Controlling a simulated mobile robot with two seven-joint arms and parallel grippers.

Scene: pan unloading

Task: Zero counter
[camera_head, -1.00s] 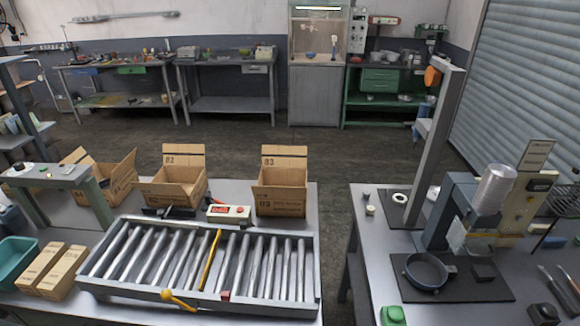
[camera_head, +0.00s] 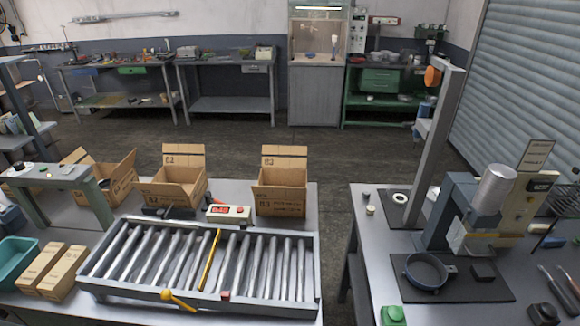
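A small white counter box (camera_head: 229,214) with red on its front stands at the back edge of the roller conveyor (camera_head: 98,292), in the middle of the left table. Its digits are too small to read. Neither of my grippers shows in the head view.
Open cardboard boxes (camera_head: 281,200) stand behind the conveyor. A yellow lever (camera_head: 180,300) lies at its front. Two closed cartons (camera_head: 62,272) and a teal bin (camera_head: 16,262) are at left. The right table holds a press machine (camera_head: 470,205) and a round dark pan (camera_head: 427,270). A floor gap separates the tables.

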